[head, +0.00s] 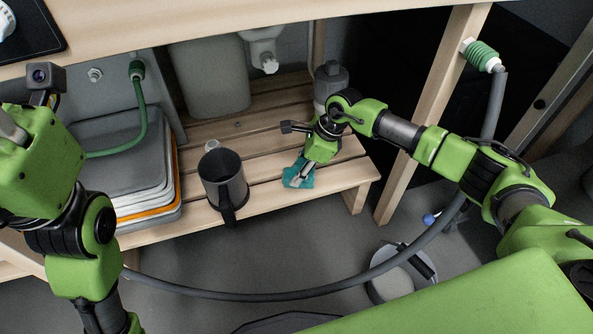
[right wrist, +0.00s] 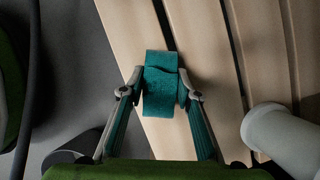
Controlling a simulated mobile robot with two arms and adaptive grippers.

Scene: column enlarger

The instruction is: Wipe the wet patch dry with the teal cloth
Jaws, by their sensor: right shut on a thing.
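The teal cloth (head: 297,181) lies on the front slats of the low wooden shelf (head: 262,195), near its front edge. My right gripper (head: 303,174) reaches down to it and is shut on it. In the right wrist view the cloth (right wrist: 162,112) sits folded between the two fingertips (right wrist: 161,88), against the pale slats. I cannot make out a wet patch in either view; the cloth and gripper cover part of the slats. My left gripper (head: 12,130) is partly cut off at the left edge of the head view, and its fingertips do not show.
A dark grey jug (head: 223,175) stands left of the cloth. Stacked trays (head: 125,150) fill the shelf's left end. A grey bottle (head: 329,80) stands behind my right gripper. A grey hose (head: 290,297) loops in front, and a wooden post (head: 425,125) rises at the right.

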